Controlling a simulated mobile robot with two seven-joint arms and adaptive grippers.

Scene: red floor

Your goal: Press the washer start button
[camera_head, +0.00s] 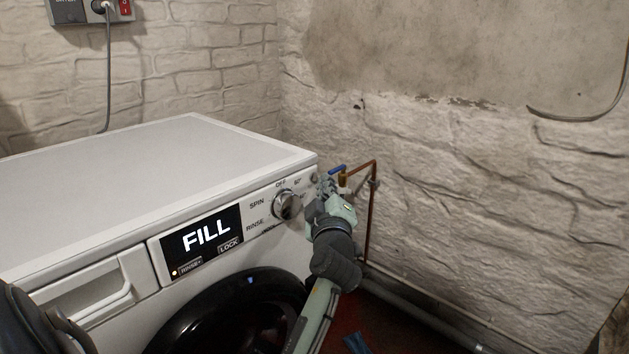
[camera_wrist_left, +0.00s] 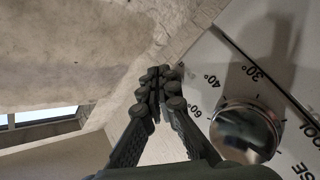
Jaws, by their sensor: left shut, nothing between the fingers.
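The white washer (camera_head: 130,170) stands at the left, its display (camera_head: 203,243) lit with "FILL" and "LOCK". A silver dial (camera_head: 287,205) sits right of the display; it also shows in the left wrist view (camera_wrist_left: 245,133). A small round button (camera_head: 314,178) seems to show near the panel's top right corner, partly hidden by my gripper. My left gripper (camera_head: 325,184) is at the panel's right end, right of the dial, shut and empty. In the left wrist view its fingertips (camera_wrist_left: 160,80) are together; whether they touch the panel I cannot tell. My right gripper is not in view.
Copper pipe (camera_head: 371,215) and a blue-handled valve (camera_head: 337,169) stand just behind my left gripper, near the rough stone wall (camera_head: 480,190). The black round door (camera_head: 235,315) is below the panel. The washer's top is clear.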

